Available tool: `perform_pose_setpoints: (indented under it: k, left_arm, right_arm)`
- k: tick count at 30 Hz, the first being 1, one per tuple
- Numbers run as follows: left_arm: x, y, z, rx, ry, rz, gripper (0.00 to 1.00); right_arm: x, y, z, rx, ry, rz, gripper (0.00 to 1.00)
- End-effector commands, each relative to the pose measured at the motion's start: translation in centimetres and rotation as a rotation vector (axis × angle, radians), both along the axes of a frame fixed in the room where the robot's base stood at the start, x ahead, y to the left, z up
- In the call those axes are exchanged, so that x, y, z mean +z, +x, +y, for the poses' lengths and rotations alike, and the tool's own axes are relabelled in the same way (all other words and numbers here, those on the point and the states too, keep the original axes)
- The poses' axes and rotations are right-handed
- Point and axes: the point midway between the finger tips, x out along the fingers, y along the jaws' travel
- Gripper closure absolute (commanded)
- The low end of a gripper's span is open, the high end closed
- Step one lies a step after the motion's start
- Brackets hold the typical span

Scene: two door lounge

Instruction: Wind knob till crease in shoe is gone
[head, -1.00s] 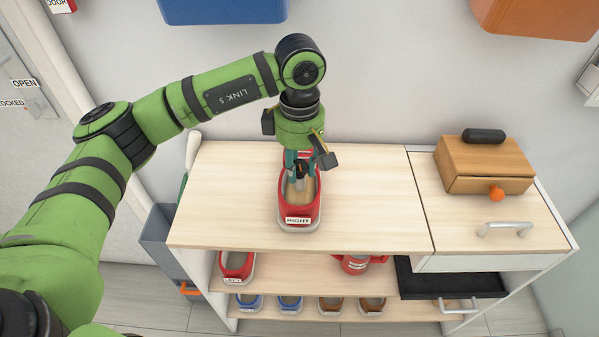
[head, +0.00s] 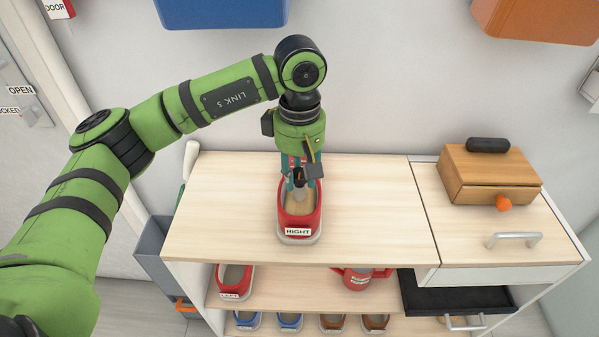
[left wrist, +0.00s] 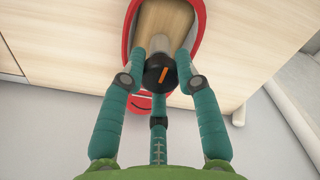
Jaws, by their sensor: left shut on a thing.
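The red shoe (head: 316,217) with a grey sole and a "RIGHT" label stands on the cabinet top; it also shows in the left wrist view (left wrist: 199,22). A wooden shoe stretcher (left wrist: 165,27) sits inside it. The black knob (left wrist: 158,78) with an orange mark is at the stretcher's end; in the left wrist view the mark is tilted from upright. My left gripper (head: 298,181) comes down from above, its teal fingers shut around the knob. Fingers and wrist hide part of the shoe in the head view, and I cannot make out a crease. My right gripper is not in view.
A wooden box (head: 487,176) with an orange knob stands on the right of the cabinet. Below are a red "LEFT" shoe (head: 247,280), a red object (head: 357,280) and several small shoes. A grey bin (head: 160,255) is at the left. The top beside the shoe is clear.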

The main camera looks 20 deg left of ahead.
Motion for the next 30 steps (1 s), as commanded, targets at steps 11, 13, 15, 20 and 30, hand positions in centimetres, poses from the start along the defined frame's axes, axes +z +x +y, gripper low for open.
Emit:
perform_pose_setpoints:
  k: [11, 13, 15, 20, 30]
  left_arm:
    - [0.06, 0.01, -0.03, -0.004, -0.001, -0.001, 1.00]
    - [0.06, 0.02, -0.02, -0.004, -0.001, -0.001, 1.00]
    - [0.06, 0.01, -0.03, -0.004, -0.001, -0.001, 1.00]
    - [0.06, 0.01, -0.03, -0.003, -0.001, -0.001, 0.43]
    - [0.12, 0.01, -0.02, -0.003, -0.001, -0.001, 0.43]
  right_arm:
    - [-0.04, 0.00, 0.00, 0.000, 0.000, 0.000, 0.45]
    - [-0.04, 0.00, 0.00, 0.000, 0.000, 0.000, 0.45]
    - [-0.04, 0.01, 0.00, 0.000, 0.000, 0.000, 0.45]
    - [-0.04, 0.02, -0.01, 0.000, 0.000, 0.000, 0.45]
    - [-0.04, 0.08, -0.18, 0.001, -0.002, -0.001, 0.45]
